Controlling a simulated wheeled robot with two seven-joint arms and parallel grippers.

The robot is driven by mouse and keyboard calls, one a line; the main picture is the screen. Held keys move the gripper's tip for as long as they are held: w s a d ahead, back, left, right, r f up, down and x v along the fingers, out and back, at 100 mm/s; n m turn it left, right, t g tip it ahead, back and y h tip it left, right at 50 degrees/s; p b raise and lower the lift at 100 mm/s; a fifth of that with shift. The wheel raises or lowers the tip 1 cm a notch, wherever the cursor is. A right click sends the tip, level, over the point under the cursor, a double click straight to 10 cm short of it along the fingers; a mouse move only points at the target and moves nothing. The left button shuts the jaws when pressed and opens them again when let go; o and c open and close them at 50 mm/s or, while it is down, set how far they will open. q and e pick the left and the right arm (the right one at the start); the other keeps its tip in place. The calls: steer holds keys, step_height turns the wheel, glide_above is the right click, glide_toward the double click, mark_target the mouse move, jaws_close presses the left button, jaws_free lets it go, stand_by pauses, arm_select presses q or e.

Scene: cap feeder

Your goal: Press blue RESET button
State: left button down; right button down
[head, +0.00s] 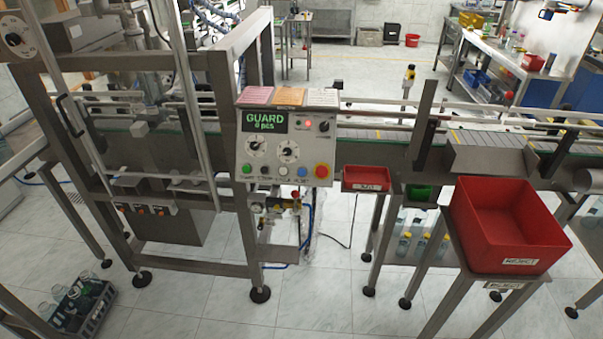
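The blue RESET button (302,171) is a small round button in the bottom row of the grey control panel (270,147). It sits between a white button (283,170) and a red mushroom button (321,171) on a yellow base. A green button (247,168) and a black one (264,171) are further left in the row. The panel's display (265,121) reads GUARD and 0 pcs in green. A red lamp (309,123) is lit beside it. Neither of my grippers is in view, and nothing covers the blue button.
The panel stands before a conveyor (375,134) and a metal machine frame (225,75). A large red reject bin (510,225) stands on a stand at the right. A small red tray (365,179) is right of the panel. A crate (83,305) is on the floor at left.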

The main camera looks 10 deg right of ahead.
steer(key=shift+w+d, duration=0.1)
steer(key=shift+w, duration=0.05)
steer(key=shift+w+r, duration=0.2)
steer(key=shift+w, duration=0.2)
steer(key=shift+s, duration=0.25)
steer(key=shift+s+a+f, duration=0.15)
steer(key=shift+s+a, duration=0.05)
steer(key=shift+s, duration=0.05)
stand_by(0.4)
